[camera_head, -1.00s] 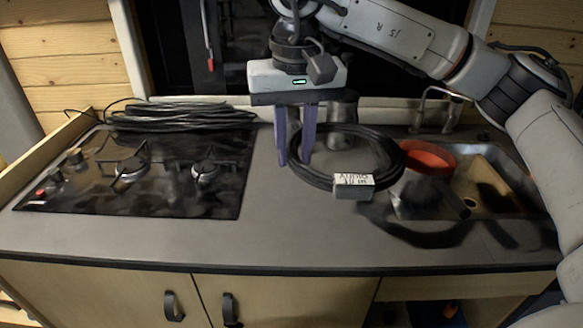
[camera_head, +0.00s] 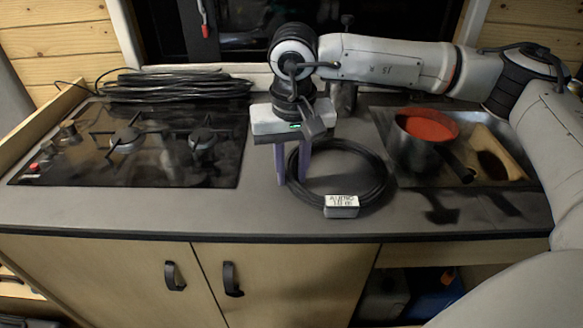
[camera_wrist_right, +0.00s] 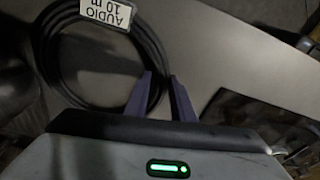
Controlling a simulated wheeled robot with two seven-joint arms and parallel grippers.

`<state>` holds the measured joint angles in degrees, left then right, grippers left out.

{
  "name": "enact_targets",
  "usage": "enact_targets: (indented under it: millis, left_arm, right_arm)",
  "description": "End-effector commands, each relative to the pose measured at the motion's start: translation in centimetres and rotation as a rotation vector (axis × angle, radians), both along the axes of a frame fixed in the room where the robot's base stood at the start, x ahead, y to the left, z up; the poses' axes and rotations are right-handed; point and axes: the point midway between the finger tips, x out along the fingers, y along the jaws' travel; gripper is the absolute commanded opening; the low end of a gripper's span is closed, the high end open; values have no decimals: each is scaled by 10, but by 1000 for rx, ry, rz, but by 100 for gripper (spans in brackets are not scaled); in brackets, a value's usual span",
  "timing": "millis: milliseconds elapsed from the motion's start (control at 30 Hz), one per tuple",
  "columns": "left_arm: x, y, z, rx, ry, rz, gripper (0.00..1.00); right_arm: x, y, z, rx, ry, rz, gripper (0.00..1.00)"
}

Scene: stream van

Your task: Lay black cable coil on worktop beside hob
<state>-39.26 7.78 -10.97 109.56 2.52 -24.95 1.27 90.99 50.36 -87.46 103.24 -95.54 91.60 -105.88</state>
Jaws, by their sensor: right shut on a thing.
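The black cable coil (camera_head: 384,184) with a white label (camera_head: 341,206) is at the worktop (camera_head: 255,210), right of the black hob (camera_head: 205,173). My right gripper (camera_head: 291,178) points down and is shut on the coil's left side. In the right wrist view the coil (camera_wrist_right: 158,52) passes at the fingers, its label (camera_wrist_right: 105,12) reading "AUDIO 10 m". The coil looks flat and at or very near the surface; I cannot tell if it fully rests there. My left gripper is not in view.
A second black cable bundle (camera_head: 175,88) lies behind the hob. A steel pot (camera_head: 410,150), red inside, stands at the sink (camera_head: 505,185) on the right, its handle toward the front. A metal cup (camera_head: 343,98) is at the back. The front worktop strip is clear.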

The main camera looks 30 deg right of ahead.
Motion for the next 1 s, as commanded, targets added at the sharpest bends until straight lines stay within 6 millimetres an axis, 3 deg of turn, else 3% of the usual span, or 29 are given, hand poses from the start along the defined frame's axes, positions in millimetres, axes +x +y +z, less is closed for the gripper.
enact_targets:
  millis: [133, 167, 267, 667, 1000]
  left_arm:
    - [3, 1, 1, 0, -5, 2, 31]
    - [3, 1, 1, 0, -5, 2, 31]
    - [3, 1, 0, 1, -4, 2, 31]
    - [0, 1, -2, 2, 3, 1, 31]
    - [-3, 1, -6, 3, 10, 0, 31]
  right_arm:
    - [0, 0, 0, 2, -2, 0, 0]
    - [0, 1, -1, 2, 0, 0, 24]
    - [0, 1, -1, 2, 0, 1, 41]
    - [0, 1, 7, 2, -2, 1, 41]
    - [-7, 5, 73, 3, -5, 3, 41]
